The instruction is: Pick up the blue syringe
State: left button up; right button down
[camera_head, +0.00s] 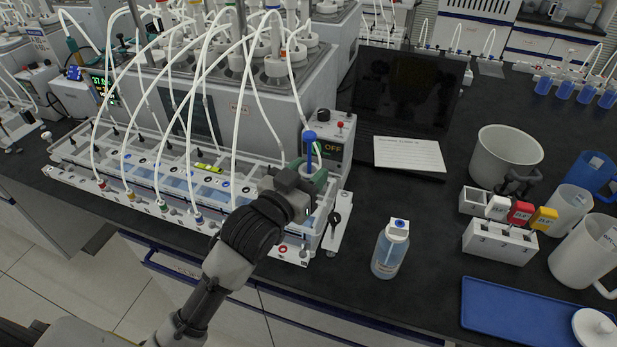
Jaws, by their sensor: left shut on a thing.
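The blue syringe (310,141) stands upright near the front right corner of the reactor unit. Its blue plunger top shows above my left gripper (308,172), and the lower part is hidden by the gripper. My left gripper reaches in from the bottom left and is shut on the syringe, above the right end of the white tube rack (325,238). I cannot tell whether the syringe is clear of the rack. My right gripper is not in view.
White tubes arch over the rack just left of my gripper. The control box (332,137) is close behind it. A wash bottle (390,249), blue tray (520,316), white pot (505,150) and jugs stand to the right. Black bench around the bottle is clear.

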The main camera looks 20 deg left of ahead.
pick_arm(q)
jog(key=shift+r, duration=0.4)
jog(key=r, duration=0.3)
jog(key=shift+s+d+r, duration=0.4)
jog(key=s+d+r, duration=0.6)
jog(key=s, duration=0.2)
jog(key=shift+s+d+r, duration=0.15)
jog(key=shift+d, duration=0.15)
jog(key=shift+r, duration=0.1)
jog(key=shift+r+p, duration=1.35)
jog(key=shift+p, duration=0.4)
